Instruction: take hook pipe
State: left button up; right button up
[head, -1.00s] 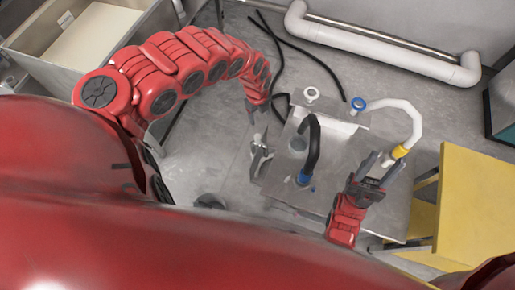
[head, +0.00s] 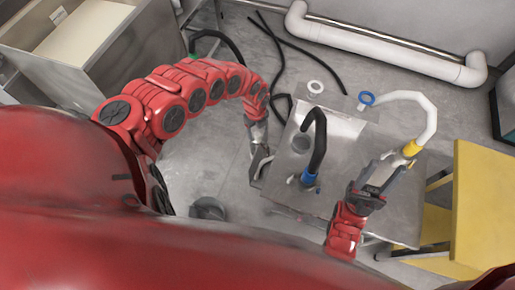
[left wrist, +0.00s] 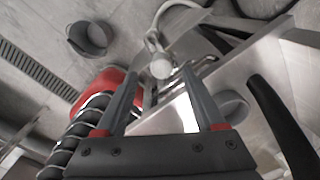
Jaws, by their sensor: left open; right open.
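A black hook pipe (head: 319,140) with a blue lower end stands upright on the metal table (head: 345,196). A white hook pipe (head: 431,118) with a yellow collar arches at the table's right side. My left gripper (head: 259,166) is at the table's left edge, open and apart from the black pipe. In the left wrist view its fingers (left wrist: 164,100) are spread with nothing held, and the black pipe (left wrist: 282,122) shows at right. My right gripper (head: 391,168) is open close to the yellow collar; I cannot tell whether they touch.
A blue ring (head: 367,98) and a white ring (head: 315,87) are at the table's far edge. A yellow stool (head: 485,205) stands at right. A bucket (head: 208,208) is on the floor at left and also shows in the left wrist view (left wrist: 88,38). A white wall pipe (head: 385,45) runs behind.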

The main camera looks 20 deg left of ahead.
pick_arm(q)
jog(key=f, duration=0.3)
jog(key=shift+w+d+f, duration=0.15)
jog(key=shift+w+f, duration=0.05)
jog(key=shift+w, duration=0.05)
jog(key=shift+f, duration=0.4)
grip_shut()
dwell(0.9)
